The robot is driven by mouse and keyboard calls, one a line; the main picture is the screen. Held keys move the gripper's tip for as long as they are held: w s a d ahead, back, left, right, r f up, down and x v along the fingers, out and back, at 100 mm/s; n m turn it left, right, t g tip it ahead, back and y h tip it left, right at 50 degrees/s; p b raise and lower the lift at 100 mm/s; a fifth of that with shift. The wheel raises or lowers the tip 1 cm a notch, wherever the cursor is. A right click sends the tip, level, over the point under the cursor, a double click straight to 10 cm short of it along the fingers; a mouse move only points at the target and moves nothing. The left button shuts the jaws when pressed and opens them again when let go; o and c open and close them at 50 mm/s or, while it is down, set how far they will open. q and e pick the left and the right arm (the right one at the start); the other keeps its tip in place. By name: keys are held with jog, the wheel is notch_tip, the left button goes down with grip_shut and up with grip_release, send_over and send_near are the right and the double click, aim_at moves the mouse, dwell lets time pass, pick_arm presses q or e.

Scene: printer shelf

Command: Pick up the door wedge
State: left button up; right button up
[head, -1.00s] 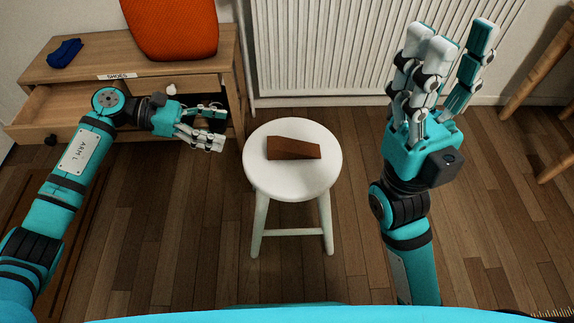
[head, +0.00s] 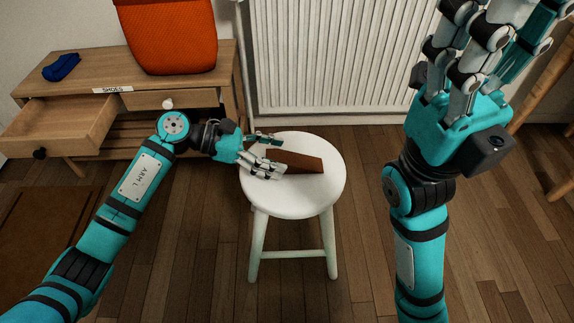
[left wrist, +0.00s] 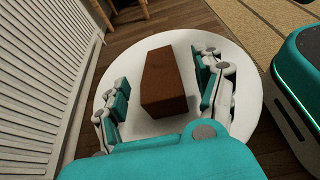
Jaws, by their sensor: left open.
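The brown door wedge (head: 302,162) lies on the round seat of a white stool (head: 300,205). My left gripper (head: 272,156) is open at the left end of the wedge, over the seat. In the left wrist view the wedge (left wrist: 163,82) lies between the spread fingers of the left gripper (left wrist: 160,95), with white seat showing on both sides, so it is not gripped. My right gripper (head: 490,45) points up at the right of the head view, away from the stool. Its fingertips are cut off by the top edge.
A wooden shoe cabinet (head: 205,95) stands at the back left with a drawer (head: 62,130) pulled out. An orange bag (head: 168,40) and a blue item (head: 61,67) are on top. A white radiator (head: 330,60) lines the wall. Floor in front of the stool is clear.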

aim_at(287, 157)
pick_arm(q)
jog(key=b+x, duration=0.1)
jog(key=x, duration=0.2)
jog(key=shift+d+f, duration=0.1)
jog(key=shift+d, duration=0.05)
jog(key=shift+c, duration=0.2)
jog(key=c, duration=1.1)
jog(key=shift+c, duration=0.8)
